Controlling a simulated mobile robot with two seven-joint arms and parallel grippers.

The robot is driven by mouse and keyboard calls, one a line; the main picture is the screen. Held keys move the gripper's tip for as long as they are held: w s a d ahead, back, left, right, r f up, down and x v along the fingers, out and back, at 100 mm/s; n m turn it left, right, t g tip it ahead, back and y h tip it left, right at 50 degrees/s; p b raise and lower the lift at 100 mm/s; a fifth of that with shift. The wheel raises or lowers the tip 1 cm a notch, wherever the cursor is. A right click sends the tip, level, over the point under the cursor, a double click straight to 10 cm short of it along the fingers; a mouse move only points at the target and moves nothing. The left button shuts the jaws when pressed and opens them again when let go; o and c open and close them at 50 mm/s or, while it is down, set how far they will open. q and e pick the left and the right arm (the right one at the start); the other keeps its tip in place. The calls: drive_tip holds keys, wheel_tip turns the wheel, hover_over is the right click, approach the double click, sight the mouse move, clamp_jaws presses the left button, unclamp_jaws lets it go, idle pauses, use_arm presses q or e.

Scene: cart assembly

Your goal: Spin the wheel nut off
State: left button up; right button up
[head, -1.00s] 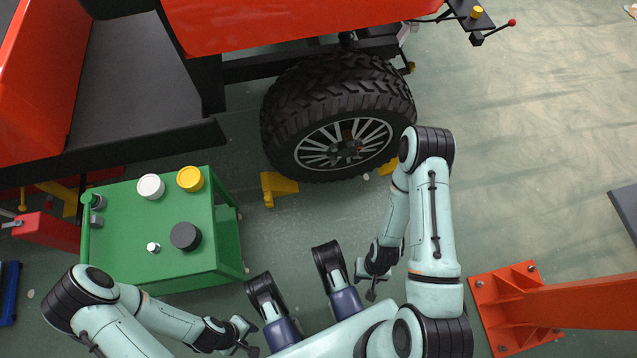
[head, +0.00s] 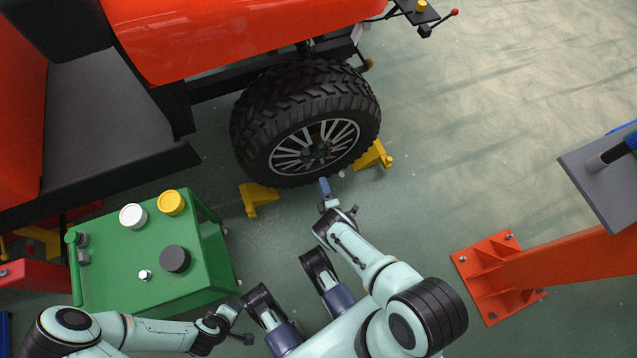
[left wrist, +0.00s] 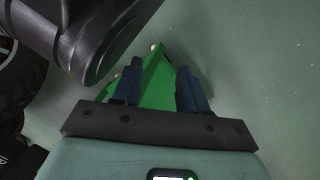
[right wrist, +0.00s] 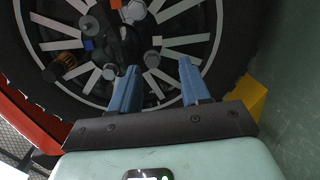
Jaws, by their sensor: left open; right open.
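The wheel (head: 317,148) with its black tyre and spoked silver rim is mounted on the orange vehicle. In the right wrist view its dark hub (right wrist: 122,42) carries several silver hex heads, one of them a nut (right wrist: 152,60) just beyond my fingertips. I cannot tell which is the wheel nut meant. My right gripper (head: 324,186) is open and empty in front of the wheel's lower edge; its blue fingers (right wrist: 158,66) point at the hub, apart from it. My left gripper (head: 243,338) is open and empty beside the green cart, with its fingers (left wrist: 159,68) pointing down toward it.
The green cart (head: 125,240) bears a white cap (head: 133,216), a yellow cap (head: 171,202), a black disc (head: 175,259) and a small silver hex piece (head: 145,275). Yellow chocks (head: 258,198) stand by the tyre. An orange stand (head: 500,275) is at right; floor between is clear.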

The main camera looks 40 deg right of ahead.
sight(308, 165)
drive_tip(key=shift+n+t+y, duration=0.5)
drive_tip(key=shift+n+t, duration=0.1)
drive_tip(key=shift+t, duration=0.1)
drive_tip(key=w+b, duration=0.1)
drive_tip(key=w, duration=0.2)
drive_tip(key=w+b, duration=0.2)
drive_tip(key=w, duration=0.1)
drive_tip(key=w+r+b, duration=0.1)
drive_tip(key=w, duration=0.2)
drive_tip(key=shift+w+a+b, duration=0.1)
drive_tip(key=shift+w+b, duration=0.05)
drive_tip(key=shift+b, duration=0.15)
drive_tip(key=c, duration=0.3)
drive_tip(key=shift+r, duration=0.1)
clamp_jaws()
drive_tip(key=n, duration=1.9)
drive_tip(key=shift+n, duration=0.4)
drive_tip(key=shift+o, duration=1.2)
unclamp_jaws()
use_arm(q)
drive_tip(key=s+a+f+g, duration=0.1)
drive_tip(key=s+f+g, duration=0.2)
drive_tip(key=s+f, duration=0.2)
drive_tip(key=s, duration=0.3)
drive_tip(key=shift+n, duration=0.3)
